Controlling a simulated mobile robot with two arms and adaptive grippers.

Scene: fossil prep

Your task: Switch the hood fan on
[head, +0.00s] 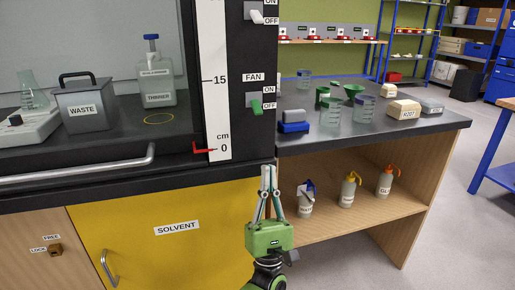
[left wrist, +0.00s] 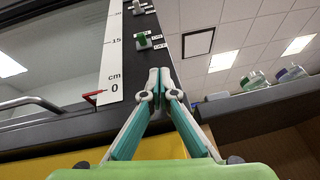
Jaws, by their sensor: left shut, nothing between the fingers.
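The hood fan switch (head: 256,107) is a green lever under the FAN label on the dark post of the hood. ON is printed above OFF beside it, and the lever hangs toward the OFF side. The switch also shows in the left wrist view (left wrist: 142,41), above and slightly left of the fingertips. My left gripper (head: 268,170) points up in front of the post's lower end, below the switch and apart from it. Its fingertips meet in the left wrist view (left wrist: 160,73), shut and empty. My right gripper is not in view.
A white lever switch (head: 257,17) sits above the fan switch. A red sash pointer (head: 202,150) and the hood's handle bar (head: 90,170) lie left of my gripper. A dark counter (head: 345,136) with vessels and boxes is at right, over a shelf with bottles.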

